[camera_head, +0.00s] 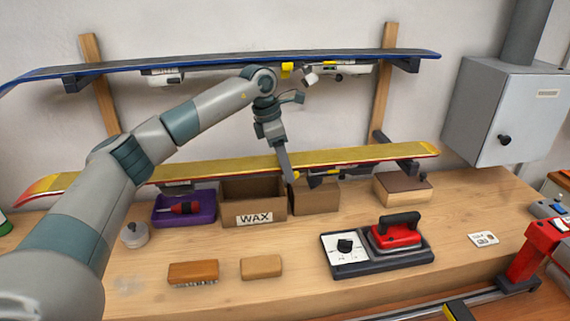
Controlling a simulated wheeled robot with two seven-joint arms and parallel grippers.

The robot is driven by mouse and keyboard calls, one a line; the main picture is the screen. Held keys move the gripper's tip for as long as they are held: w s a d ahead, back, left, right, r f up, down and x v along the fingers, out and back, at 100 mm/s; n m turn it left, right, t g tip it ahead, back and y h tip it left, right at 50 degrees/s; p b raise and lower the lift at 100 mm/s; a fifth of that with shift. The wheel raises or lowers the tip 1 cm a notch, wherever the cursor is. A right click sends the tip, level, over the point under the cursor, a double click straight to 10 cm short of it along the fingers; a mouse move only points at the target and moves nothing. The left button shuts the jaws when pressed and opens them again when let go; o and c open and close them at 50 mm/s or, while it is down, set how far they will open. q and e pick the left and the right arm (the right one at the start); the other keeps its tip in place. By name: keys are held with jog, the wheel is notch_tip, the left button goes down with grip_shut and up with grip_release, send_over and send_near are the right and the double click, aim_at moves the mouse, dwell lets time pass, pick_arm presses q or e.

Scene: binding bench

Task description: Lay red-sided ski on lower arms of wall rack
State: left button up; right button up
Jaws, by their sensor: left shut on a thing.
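The red-sided ski (230,168) lies level across the wall rack's lower part, yellow face up, with its bindings underneath. Its curled tip is at the left. My left gripper (289,176) reaches down to the ski's middle and is shut on it. The rack's right lower arm (409,166) shows just under the ski's right end; I cannot tell whether they touch. The left lower arm is hidden behind my left arm. The rack's wooden uprights (383,88) stand against the wall. My right gripper is not in view.
A blue-edged ski (220,63) lies on the upper arms. Below are a purple tray (183,219), WAX box (253,206), brushes, and a red iron (394,233) on its base. A grey wall box (508,112) and red vise (532,250) stand right. The bench front is partly clear.

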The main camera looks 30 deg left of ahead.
pick_arm(q)
jog(key=o, duration=1.9)
jog(key=shift+f, duration=0.1)
jog(key=shift+a+r+b, duration=0.1)
jog(key=shift+r+b, duration=0.2)
jog(key=shift+r, duration=0.15)
jog(key=b+v, duration=0.3)
jog(key=v, duration=0.7)
jog(key=shift+b, duration=0.4)
jog(key=shift+s+a+r, duration=0.15)
jog(key=shift+r, duration=0.5)
